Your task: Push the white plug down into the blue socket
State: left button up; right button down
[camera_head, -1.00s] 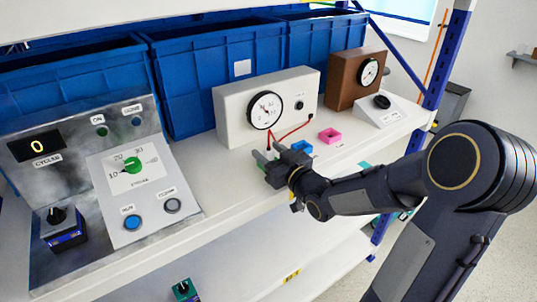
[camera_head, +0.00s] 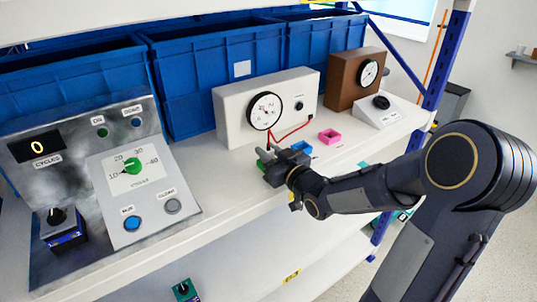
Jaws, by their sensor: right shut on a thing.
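My right gripper (camera_head: 274,166) is low over the front of the shelf and shut. A red lead (camera_head: 269,139) runs down to its fingers, where the white plug itself is hidden or too small to make out. The blue socket (camera_head: 302,147) stands on the shelf just right of and behind the fingers, partly covered by the gripper. I cannot tell whether plug and socket touch. My left gripper is out of view.
A pink socket (camera_head: 329,136) is farther right, and a green piece (camera_head: 263,161) shows left of the fingers. Behind stands a white gauge box (camera_head: 235,119). A control panel (camera_head: 115,190) fills the left. A brown gauge box (camera_head: 346,80) is at the back right.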

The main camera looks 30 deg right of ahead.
aim_at(269, 147)
jog(key=shift+r, duration=0.45)
notch_tip(269, 147, up, 3)
jog(key=shift+s+f, duration=0.15)
jog(key=s+a+r+p, duration=0.2)
jog(key=s+r+p, duration=0.1)
jog(key=s+r, duration=0.8)
jog(key=w+d+f, duration=0.2)
jog(key=w+d, duration=0.4)
jog(key=w+d+f+p, duration=0.1)
jog(key=w+d+f, duration=0.2)
jog(key=w+d, duration=0.3)
jog(key=shift+d+f, duration=0.35)
jog(key=shift+d, duration=0.4)
jog(key=shift+w, duration=0.1)
jog(key=shift+f+b, duration=2.3)
jog(key=shift+f, duration=0.6)
